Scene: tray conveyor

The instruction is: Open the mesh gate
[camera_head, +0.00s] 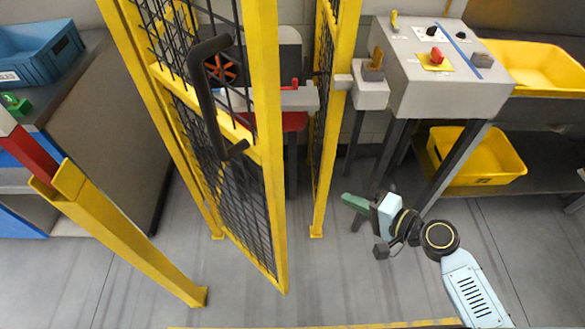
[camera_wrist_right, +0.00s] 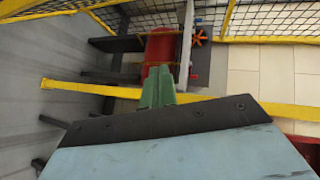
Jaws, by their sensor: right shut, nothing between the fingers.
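The mesh gate (camera_head: 268,190) has a yellow frame with black mesh and stands swung open towards me in the head view. Its black handle (camera_head: 208,100) is on the near side, high up near the free edge. My right gripper (camera_head: 355,203) is shut and empty, to the right of the gate and apart from it, low in front of the opening. Its green fingers (camera_wrist_right: 158,88) show together in the right wrist view. My left gripper is not in view.
A yellow post (camera_head: 333,150) and a grey control box (camera_head: 437,75) with a red knob stand right of the gate. A yellow bin (camera_head: 480,160) sits on a low shelf. A yellow barrier (camera_head: 125,240) stands at left. Floor between is clear.

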